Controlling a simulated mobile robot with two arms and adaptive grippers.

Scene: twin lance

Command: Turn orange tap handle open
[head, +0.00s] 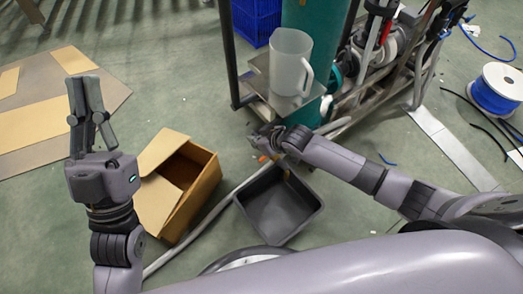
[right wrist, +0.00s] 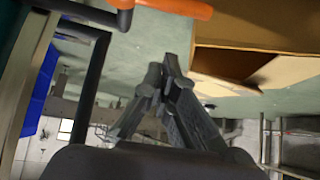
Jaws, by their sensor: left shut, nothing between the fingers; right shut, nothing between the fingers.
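In the head view only a small orange bit (head: 262,159) shows beside my right gripper (head: 264,138). My right gripper's fingers also show in the right wrist view (right wrist: 163,68), shut and empty, with the handle apart from their tips in the picture. Whether they touch it cannot be told. My left gripper (head: 84,82) is shut and empty, raised at the left, far from the tap.
A clear jug (head: 290,65) stands on a metal shelf (head: 258,88) by a teal column (head: 318,20). A grey tray (head: 280,208) and an open cardboard box (head: 190,180) lie on the floor below. A blue cable spool (head: 497,88) is at right.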

